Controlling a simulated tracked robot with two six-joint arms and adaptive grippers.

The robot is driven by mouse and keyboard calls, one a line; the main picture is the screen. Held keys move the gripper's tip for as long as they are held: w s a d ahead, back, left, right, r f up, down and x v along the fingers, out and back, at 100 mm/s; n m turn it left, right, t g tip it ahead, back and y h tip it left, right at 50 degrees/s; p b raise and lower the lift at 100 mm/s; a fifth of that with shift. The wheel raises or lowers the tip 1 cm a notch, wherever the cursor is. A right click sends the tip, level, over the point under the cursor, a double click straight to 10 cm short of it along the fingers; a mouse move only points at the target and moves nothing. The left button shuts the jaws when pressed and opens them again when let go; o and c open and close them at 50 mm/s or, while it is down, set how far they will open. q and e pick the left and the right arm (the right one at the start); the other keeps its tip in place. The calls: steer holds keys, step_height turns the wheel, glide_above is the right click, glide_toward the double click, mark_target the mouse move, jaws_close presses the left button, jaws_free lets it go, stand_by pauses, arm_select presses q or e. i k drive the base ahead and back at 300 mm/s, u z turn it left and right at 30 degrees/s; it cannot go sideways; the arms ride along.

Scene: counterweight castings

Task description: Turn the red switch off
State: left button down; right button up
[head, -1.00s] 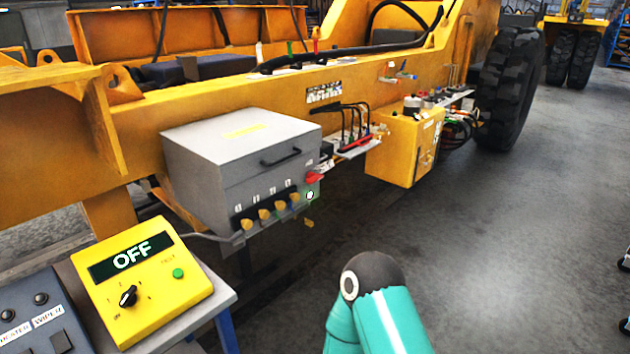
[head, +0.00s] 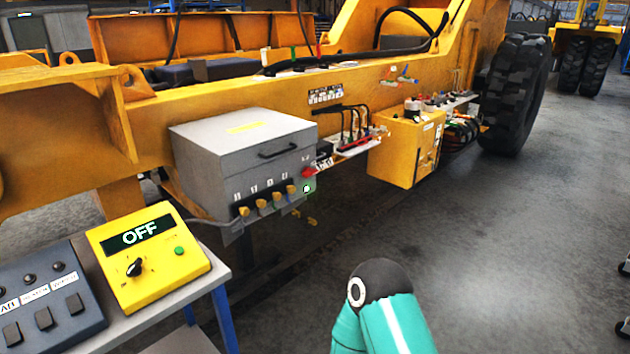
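The red switch (head: 309,172) is a small red handle on the right side of the grey box (head: 240,165), which is mounted on the yellow machine frame. It is too small to tell its setting. A small green-ringed white spot (head: 307,188) shows just below it. A teal arm link of mine with a dark rounded joint is at the bottom centre, well in front of the box and apart from it. Neither gripper is in view.
A yellow control unit (head: 190,262) with a display reading OFF stands on a table at lower left, beside a dark button panel (head: 45,305). A yellow box (head: 405,150) hangs right of the grey box.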

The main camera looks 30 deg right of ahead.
mark_target(307, 172)
steer(key=z, duration=0.75)
steer(key=k, duration=0.15)
steer(key=z, duration=0.7)
steer(key=i, duration=1.7)
steer(key=z, duration=2)
steer(key=i, duration=0.1)
steer(key=u, duration=3.6)
steer(key=k, duration=0.85)
steer(key=u, duration=0.2)
